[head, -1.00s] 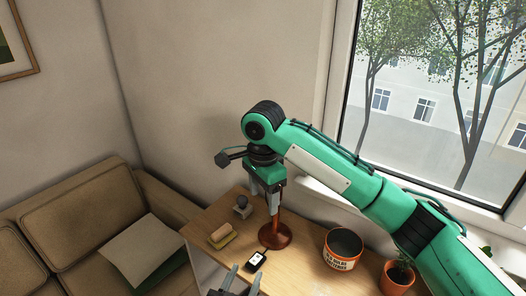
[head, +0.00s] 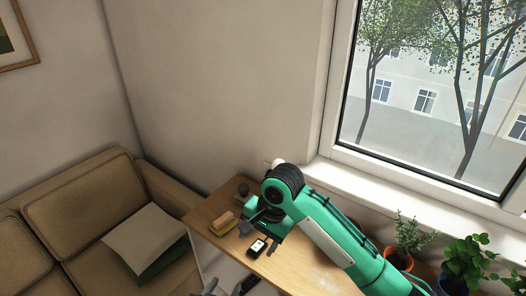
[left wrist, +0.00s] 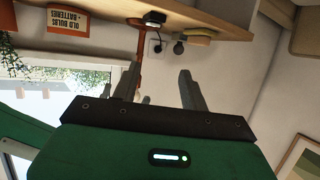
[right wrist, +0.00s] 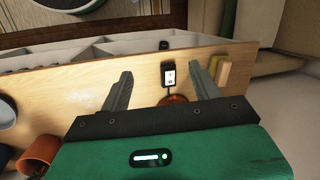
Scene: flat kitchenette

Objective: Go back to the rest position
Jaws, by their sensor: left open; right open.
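My right gripper (head: 257,238) is open and empty in the head view, low in the picture in front of the wooden table's left part. It also shows open in the right wrist view (right wrist: 160,88), with nothing between its fingers.
A copper-red stand (right wrist: 173,100) and an orange labelled bucket (left wrist: 68,22) also show. A sofa (head: 75,195) stands left.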

